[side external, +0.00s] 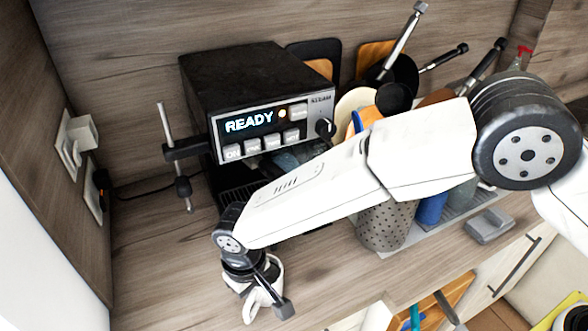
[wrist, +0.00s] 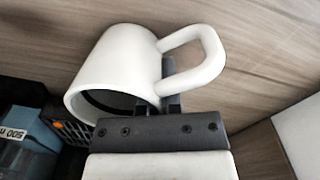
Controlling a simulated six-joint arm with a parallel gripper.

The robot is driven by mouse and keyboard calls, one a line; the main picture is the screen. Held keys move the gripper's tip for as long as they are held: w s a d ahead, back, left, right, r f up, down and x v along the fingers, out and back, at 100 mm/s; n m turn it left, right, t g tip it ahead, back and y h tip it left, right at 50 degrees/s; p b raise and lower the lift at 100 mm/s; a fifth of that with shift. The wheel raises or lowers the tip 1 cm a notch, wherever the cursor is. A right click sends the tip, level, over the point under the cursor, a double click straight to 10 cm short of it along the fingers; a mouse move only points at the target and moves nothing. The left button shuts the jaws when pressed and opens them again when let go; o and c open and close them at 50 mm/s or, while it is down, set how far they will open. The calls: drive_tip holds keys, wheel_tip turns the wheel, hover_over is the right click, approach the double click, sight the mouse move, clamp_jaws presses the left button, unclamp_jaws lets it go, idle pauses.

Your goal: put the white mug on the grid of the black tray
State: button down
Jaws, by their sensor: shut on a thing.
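The white mug (side external: 274,270) is at my gripper (side external: 266,287), low in the side view, over the counter in front of the coffee machine. In the wrist view the mug (wrist: 112,62) shows large, its open rim toward the lower left and its handle at upper right. My gripper (wrist: 172,104) is shut on the mug close to the handle's base; the exact contact is partly hidden. The black tray (side external: 226,192) with its grid lies under the machine's front, partly behind my arm. A dark slotted edge (wrist: 72,128) shows at lower left in the wrist view.
The black machine (side external: 240,85) reads READY. A thin metal rod (side external: 168,125) sticks up at its left. Wall sockets (side external: 82,140) are at far left. A dotted grey container (side external: 382,225) and utensils crowd the right. The counter (side external: 150,240) left of my gripper is clear.

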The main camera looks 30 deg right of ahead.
drive_tip(key=c, duration=0.8)
unclamp_jaws()
drive_tip(key=shift+r, duration=0.1)
wheel_tip(320, 180, up, 12)
drive_tip(key=shift+a, duration=0.15)
drive_tip(key=s+d+f+m+g, duration=0.1)
drive_tip(key=s+d+f+m, duration=0.1)
drive_tip(key=d, duration=0.5)
drive_tip(key=s+d+f+m, duration=0.3)
drive_tip(key=d+m, duration=0.1)
drive_tip(key=d, duration=0.4)
drive_tip(key=s+d+f+m+g+y, duration=0.1)
drive_tip(key=s+d+f+m, duration=0.1)
drive_tip(key=d, duration=0.6)
drive_tip(key=shift+s+d+f+m+g, duration=0.15)
drive_tip(key=shift+s+f+m+g, duration=0.15)
drive_tip(key=shift+f+m, duration=0.1)
drive_tip(key=d, duration=0.2)
drive_tip(key=s+d, duration=0.1)
drive_tip(key=d, duration=0.1)
drive_tip(key=shift+d+r, duration=0.2)
drive_tip(key=shift+d, duration=0.05)
drive_tip(key=d+r+n+t, duration=0.4)
drive_tip(key=d+t, duration=0.1)
drive_tip(key=d, duration=0.6)
drive_tip(key=shift+d+h, duration=0.15)
drive_tip(key=shift+h, duration=0.25)
